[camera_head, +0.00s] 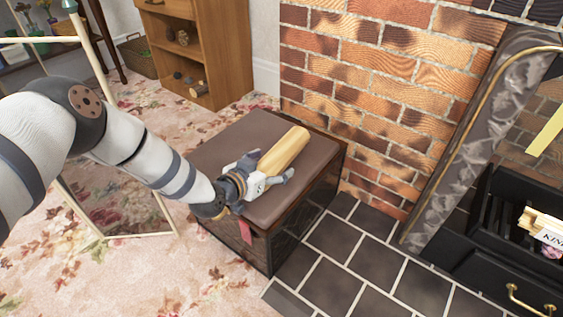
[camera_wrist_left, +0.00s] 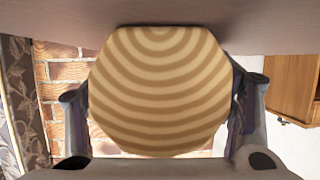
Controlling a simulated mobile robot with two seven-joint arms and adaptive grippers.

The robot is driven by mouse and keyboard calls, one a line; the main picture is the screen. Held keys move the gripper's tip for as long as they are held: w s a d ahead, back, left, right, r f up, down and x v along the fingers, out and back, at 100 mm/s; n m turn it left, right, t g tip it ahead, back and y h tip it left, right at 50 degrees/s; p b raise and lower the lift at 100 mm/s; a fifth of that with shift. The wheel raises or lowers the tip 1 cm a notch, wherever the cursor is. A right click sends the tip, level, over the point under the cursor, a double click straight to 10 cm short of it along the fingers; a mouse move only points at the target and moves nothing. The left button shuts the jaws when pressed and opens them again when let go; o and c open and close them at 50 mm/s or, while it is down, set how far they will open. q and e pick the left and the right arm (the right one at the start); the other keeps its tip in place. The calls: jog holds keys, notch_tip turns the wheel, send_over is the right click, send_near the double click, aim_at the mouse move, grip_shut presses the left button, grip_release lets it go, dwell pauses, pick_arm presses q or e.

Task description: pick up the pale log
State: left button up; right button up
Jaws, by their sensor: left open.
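The pale log (camera_head: 286,150) lies on the brown cushioned top of a box seat (camera_head: 218,150), beside the brick wall. My left gripper (camera_head: 268,169) is at the log's near end, low over the cushion. Its fingers are open, one on each side of the log. In the left wrist view the log's end face (camera_wrist_left: 160,92), with its curved growth rings, fills the space between the two fingers. The left finger is close to the log's edge, and I cannot tell whether either finger touches it. My right gripper is not in view.
The brick wall (camera_head: 380,75) rises behind the seat. A standing mirror (camera_head: 118,200) is left of the seat. A black grate (camera_head: 490,250) is at the right. Dark tiles (camera_head: 345,245) in front are clear.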

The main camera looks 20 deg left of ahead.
pick_arm(q)
jog(key=shift+r, duration=0.15)
jog(key=c, duration=1.6)
